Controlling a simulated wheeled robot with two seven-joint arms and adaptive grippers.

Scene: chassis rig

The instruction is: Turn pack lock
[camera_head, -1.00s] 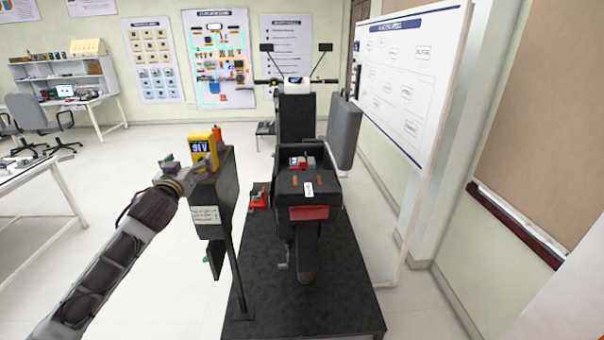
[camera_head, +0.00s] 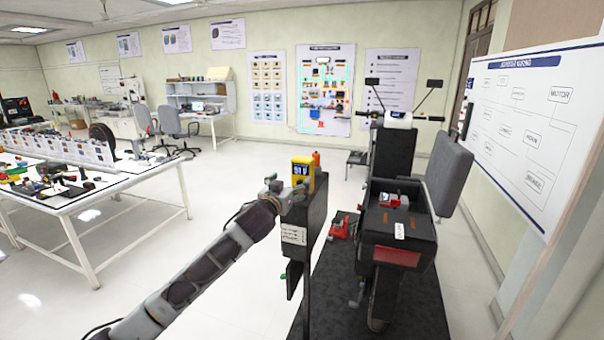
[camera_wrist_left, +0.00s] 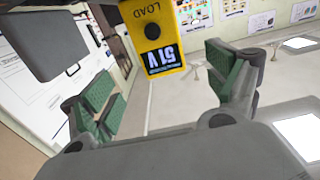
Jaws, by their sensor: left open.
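A black scooter chassis (camera_head: 405,239) stands on a dark platform with its seat (camera_head: 449,176) swung up to the right. Its open bay holds a red and grey part (camera_head: 393,201); I cannot tell whether this is the pack lock. A yellow meter (camera_head: 302,172) sits on a black box on a post left of the scooter. The meter also shows in the left wrist view (camera_wrist_left: 152,42), with a "LOAD" button and a reading of 51 V. My left gripper (camera_head: 283,190) is at the meter. Its green-padded fingers (camera_wrist_left: 165,90) are apart, with nothing visibly held.
A red part (camera_head: 341,226) lies on the platform (camera_head: 322,282) beside the scooter. A whiteboard (camera_head: 532,120) stands close on the right. A white worktable (camera_head: 85,207) with several parts is at the left. The floor between is clear.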

